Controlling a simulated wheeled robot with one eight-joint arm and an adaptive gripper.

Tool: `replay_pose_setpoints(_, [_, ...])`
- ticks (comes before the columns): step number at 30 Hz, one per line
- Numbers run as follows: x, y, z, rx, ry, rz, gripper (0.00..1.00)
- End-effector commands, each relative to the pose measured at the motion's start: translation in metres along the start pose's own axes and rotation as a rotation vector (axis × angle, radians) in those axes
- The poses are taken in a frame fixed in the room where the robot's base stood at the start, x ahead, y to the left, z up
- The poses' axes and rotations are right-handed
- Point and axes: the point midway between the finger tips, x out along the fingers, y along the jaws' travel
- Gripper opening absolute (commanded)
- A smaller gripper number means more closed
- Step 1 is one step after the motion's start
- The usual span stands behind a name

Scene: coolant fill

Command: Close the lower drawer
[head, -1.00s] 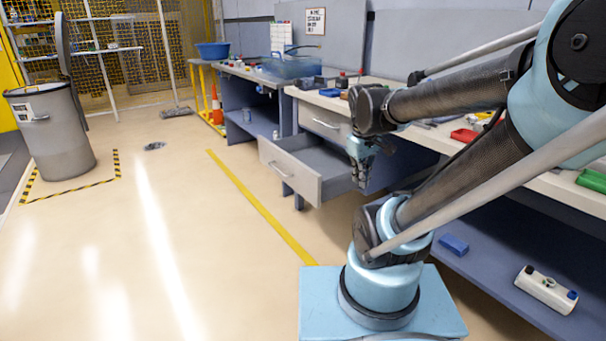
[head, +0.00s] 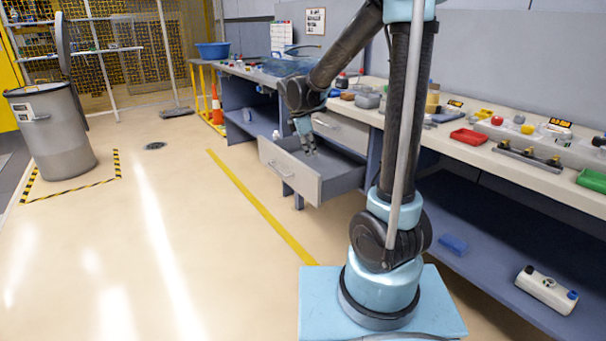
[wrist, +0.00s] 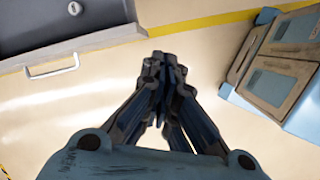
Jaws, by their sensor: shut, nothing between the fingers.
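The lower drawer is pulled out of the bench; its pale grey front (head: 286,172) and inner tray show in the head view. Its front edge and white bar handle (wrist: 52,68) show at the upper left of the wrist view. My gripper (head: 311,150) appears over the drawer's inside in the head view. In the wrist view my gripper (wrist: 162,62) has its fingers together and empty, over the floor beside the drawer's end. I see no clear contact with the drawer. The upper drawer (head: 340,130) looks closed.
The bench top (head: 480,150) holds a red tray (head: 468,136), bottles and small parts. A white container (head: 547,290) and a blue block (head: 453,244) lie on the lower shelf. A grey bin (head: 50,140) stands far left. The floor left of the drawer is clear.

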Motion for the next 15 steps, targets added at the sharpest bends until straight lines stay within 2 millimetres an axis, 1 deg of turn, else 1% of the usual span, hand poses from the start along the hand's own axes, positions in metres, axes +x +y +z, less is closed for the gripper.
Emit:
replay_pose_setpoints(1, [0.004, 0.012, -0.013, -0.059, -0.009, 0.004, 0.0])
replay_pose_setpoints(3, [0.01, 0.025, -0.03, -0.14, -0.022, 0.007, 0.0])
replay_pose_setpoints(6, [0.019, 0.04, -0.051, -0.245, -0.041, 0.01, 0.0])
replay_pose_setpoints(9, [0.027, 0.052, -0.069, -0.33, -0.055, 0.011, 0.0])
replay_pose_setpoints(12, [0.033, 0.059, -0.082, -0.391, -0.067, 0.013, 0.0])
replay_pose_setpoints(15, [0.036, 0.063, -0.09, -0.426, -0.073, 0.013, 0.0])
